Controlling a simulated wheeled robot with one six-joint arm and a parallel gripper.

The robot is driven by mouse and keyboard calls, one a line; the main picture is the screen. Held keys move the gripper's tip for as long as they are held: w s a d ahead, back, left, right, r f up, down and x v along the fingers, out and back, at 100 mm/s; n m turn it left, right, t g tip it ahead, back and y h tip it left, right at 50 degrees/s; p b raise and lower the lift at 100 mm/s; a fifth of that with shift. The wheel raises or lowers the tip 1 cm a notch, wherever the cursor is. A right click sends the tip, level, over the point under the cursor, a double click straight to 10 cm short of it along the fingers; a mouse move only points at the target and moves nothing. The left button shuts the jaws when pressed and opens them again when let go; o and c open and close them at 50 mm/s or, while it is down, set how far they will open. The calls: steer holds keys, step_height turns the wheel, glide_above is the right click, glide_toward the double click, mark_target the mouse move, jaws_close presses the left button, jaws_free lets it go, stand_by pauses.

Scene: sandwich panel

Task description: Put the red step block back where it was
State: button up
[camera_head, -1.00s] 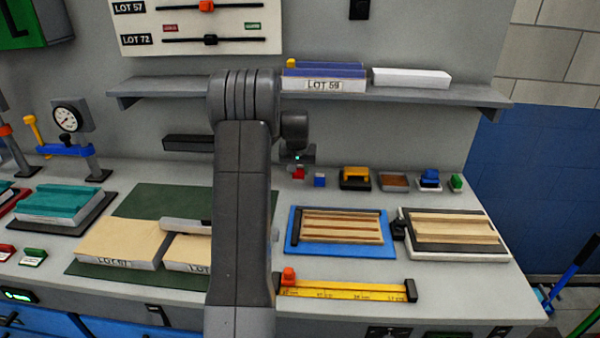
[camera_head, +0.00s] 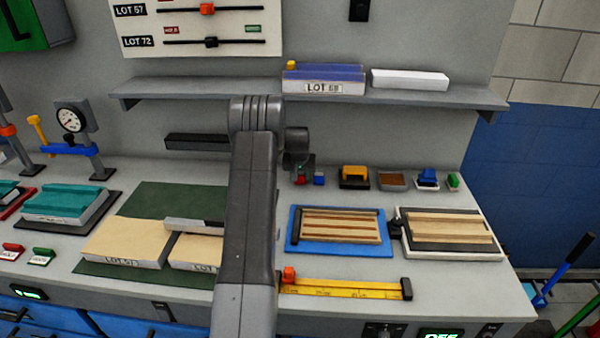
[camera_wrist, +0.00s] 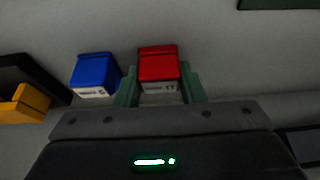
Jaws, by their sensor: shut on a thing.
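The red step block (camera_wrist: 158,66) is between the green fingers of my gripper (camera_wrist: 160,90) in the wrist view. Its white front label faces my gripper. In the head view, the red block (camera_head: 300,180) shows small beneath my gripper (camera_head: 300,172), near the back of the bench. My gripper is shut on it. The blue step block (camera_wrist: 95,76) stands just to the left of it in the wrist view; in the head view this blue block (camera_head: 319,179) is just to the right. Whether the red block touches the bench is hard to tell.
A yellow block on a dark base (camera_head: 354,177), a brown block (camera_head: 392,181), another blue block (camera_head: 427,180) and a green block (camera_head: 453,182) line the back to the right. A blue tray (camera_head: 372,249) lies in front. The shelf (camera_head: 470,97) overhangs behind.

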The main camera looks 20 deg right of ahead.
steer(key=shift+f, duration=0.15)
steer(key=o, duration=1)
steer(key=shift+r, duration=0.3)
steer(key=b+v, duration=0.2)
steer(key=v, duration=0.9)
steer(key=shift+s+r, duration=0.25)
steer(key=shift+r, duration=0.05)
